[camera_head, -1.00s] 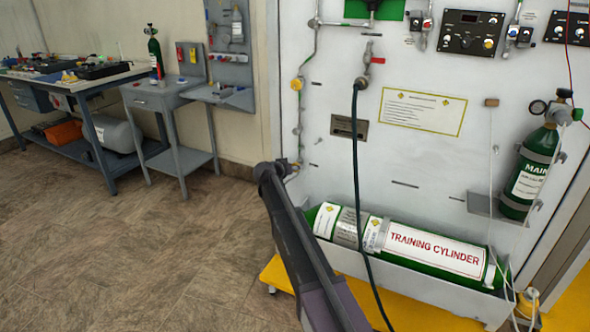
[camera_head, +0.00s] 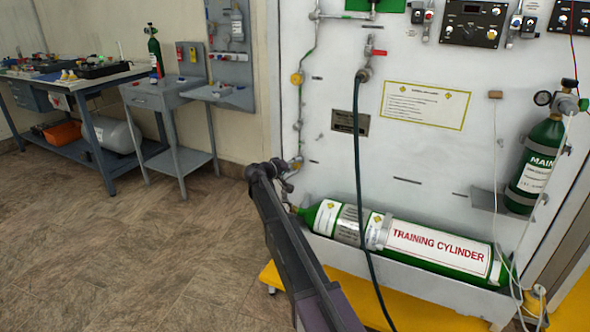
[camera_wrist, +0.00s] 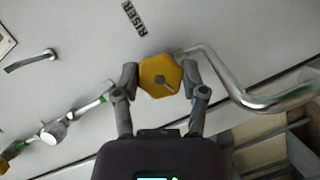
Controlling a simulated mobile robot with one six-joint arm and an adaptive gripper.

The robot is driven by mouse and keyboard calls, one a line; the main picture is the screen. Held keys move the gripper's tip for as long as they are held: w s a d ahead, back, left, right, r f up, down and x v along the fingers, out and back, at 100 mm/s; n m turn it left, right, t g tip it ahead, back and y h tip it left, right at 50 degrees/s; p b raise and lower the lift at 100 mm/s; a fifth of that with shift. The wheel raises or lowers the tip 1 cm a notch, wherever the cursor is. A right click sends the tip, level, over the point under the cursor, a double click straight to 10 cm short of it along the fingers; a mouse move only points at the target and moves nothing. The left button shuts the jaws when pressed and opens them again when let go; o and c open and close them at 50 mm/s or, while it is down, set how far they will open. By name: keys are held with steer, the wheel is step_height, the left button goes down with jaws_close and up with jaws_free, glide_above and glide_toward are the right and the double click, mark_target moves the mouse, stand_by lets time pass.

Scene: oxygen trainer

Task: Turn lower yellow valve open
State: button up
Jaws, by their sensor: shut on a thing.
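The lower yellow valve (camera_wrist: 160,74) is a faceted yellow knob with a grey centre in the middle of the wrist view. My gripper (camera_wrist: 159,84) has one finger on its left side and one on its right, shut on it. A bent metal pipe runs off to the right of the knob. The upper yellow valve (camera_head: 297,79) sits higher on the same thin pipe.
A green training cylinder (camera_head: 420,245) lies in a trough at the panel's foot, close to my arm. A dark green hose (camera_head: 360,180) hangs down the panel in front of it. Workbenches (camera_head: 75,95) stand at the left. The floor between is clear.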

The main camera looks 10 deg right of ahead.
steer(key=shift+d+n+h+b, duration=0.1)
steer(key=shift+n+h+b, duration=0.7)
steer(key=shift+n, duration=0.5)
steer(key=o, duration=1.1)
steer(key=shift+o, duration=0.2)
